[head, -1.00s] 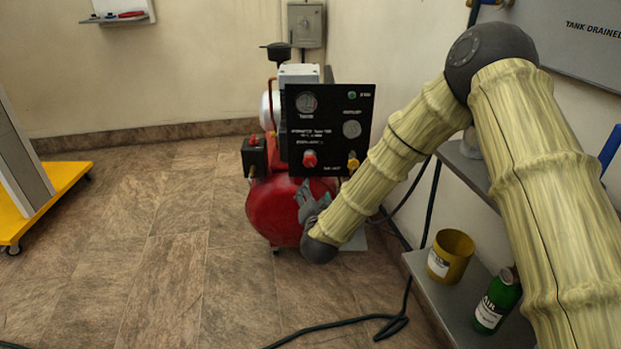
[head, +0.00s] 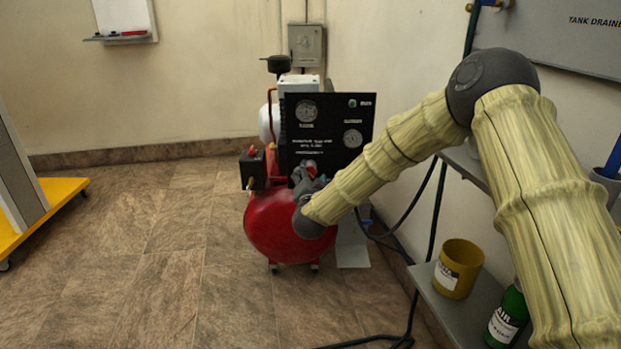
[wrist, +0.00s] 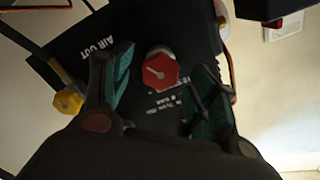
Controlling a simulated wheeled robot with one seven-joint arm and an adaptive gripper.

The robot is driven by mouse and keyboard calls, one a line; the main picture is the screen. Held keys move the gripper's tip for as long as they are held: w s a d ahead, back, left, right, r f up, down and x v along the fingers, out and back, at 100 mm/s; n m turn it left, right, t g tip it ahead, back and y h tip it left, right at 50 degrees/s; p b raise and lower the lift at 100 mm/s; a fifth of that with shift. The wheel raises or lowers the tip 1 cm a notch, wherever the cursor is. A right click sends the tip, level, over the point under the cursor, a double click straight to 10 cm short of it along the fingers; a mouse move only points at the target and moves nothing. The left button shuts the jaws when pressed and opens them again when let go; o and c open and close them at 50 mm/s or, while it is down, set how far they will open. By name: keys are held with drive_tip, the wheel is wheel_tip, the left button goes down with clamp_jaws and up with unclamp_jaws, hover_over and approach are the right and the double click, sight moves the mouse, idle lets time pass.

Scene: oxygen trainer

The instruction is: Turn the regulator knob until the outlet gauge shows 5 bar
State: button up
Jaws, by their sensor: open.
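The black panel (head: 330,150) of the compressor carries two round gauges, one at upper left (head: 307,111) and one at right (head: 352,138). Their labels and needles are too small to read, so I cannot tell which is the outlet gauge. The red knob (wrist: 161,73) shows in the wrist view with a pale pointer mark on its face. My gripper (wrist: 158,80) is open, its fingers on either side of the red knob in that picture; contact cannot be seen. In the head view my gripper (head: 305,175) is in front of the panel's lower edge and hides the knob.
A yellow fitting (wrist: 68,102) near "AIR OUT" sits outside one finger. The red tank (head: 268,225) is below the panel. At right, a shelf (head: 455,310) holds a yellow cup (head: 458,268) and green bottle (head: 508,315).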

drive_tip(key=shift+w, duration=1.2)
drive_tip(key=c, duration=1)
drive_tip(key=shift+r+m+p, duration=0.1)
drive_tip(key=shift+m+p, duration=0.75)
drive_tip(key=shift+m, duration=0.35)
drive_tip(key=shift+m+p, duration=0.5)
drive_tip(key=shift+m, duration=0.7)
drive_tip(key=o, duration=1)
